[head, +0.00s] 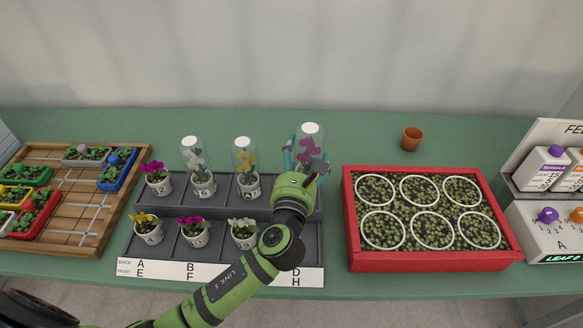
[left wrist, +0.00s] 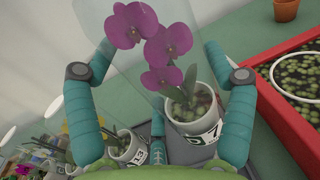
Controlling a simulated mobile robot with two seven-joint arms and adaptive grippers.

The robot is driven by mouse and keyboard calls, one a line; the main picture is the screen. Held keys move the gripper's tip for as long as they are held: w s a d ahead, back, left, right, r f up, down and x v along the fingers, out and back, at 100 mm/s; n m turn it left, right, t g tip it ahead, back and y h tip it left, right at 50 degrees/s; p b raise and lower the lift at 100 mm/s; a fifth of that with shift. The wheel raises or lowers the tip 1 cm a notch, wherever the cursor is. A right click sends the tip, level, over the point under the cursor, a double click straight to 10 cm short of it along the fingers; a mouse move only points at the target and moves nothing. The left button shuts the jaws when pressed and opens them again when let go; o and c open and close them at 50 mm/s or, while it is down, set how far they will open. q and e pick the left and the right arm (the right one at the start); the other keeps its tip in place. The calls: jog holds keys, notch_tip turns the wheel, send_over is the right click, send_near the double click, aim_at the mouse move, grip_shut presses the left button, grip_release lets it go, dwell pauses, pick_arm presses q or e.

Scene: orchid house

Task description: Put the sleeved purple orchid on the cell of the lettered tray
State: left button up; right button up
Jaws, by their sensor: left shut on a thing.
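The sleeved purple orchid (head: 309,136) stands in a clear sleeve over the back right cell of the lettered tray (head: 312,248). My left gripper is shut on it from the front, with fingers on both sides of the sleeve. In the left wrist view the purple flowers (left wrist: 172,41) and the white pot (left wrist: 194,115), with dark marks, show between the fingers of my left gripper (left wrist: 150,62). My gripper hides the pot in the head view, so I cannot tell whether it touches the tray. My right gripper is out of view.
Sleeved white (head: 196,160) and yellow (head: 245,162) orchids stand close left in the back row. Unsleeved orchids fill other cells. A red planter (head: 434,262) is at right, a terracotta pot (head: 412,139) behind it, and a wooden rack (head: 75,210) at left.

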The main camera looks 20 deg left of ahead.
pick_arm(q)
jog(key=a+f, duration=0.1)
jog(key=f, duration=0.1)
jog(key=w+a+f, duration=0.1)
jog(key=f, duration=0.1)
jog(key=w+a+f+b, duration=0.1)
jog(key=f, duration=0.1)
jog(key=shift+a+f, duration=0.1)
jog(key=shift+f, duration=0.1)
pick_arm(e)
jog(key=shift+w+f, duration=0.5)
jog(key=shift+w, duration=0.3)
pick_arm(q)
jog(key=o, duration=1.3)
jog(key=shift+f, duration=0.15)
jog(key=shift+o, duration=1.3)
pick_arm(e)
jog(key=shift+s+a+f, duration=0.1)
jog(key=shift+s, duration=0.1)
